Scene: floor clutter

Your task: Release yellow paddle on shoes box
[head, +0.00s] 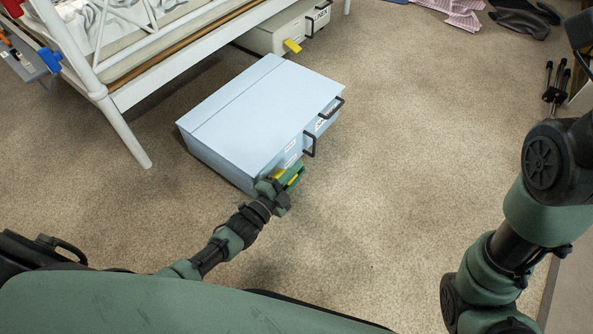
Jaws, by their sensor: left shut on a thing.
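The light blue box (253,112) sits on the carpet in the middle of the head view, with black handles and white labels on its right side. My left gripper (290,178) is at the box's near corner, low in front of its labelled side. It is shut on the yellow paddle (280,174), of which only small yellow bits show between the green fingers. I cannot tell whether the paddle touches the box. My right arm comes in at the right, but its gripper is out of the picture.
A white metal bed frame (122,132) stands at the upper left. A pale box with a yellow piece (292,46) is under it. Clothes (455,10) lie at the top right, and a black stand (556,88) is at the right. The carpet (420,150) right of the box is clear.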

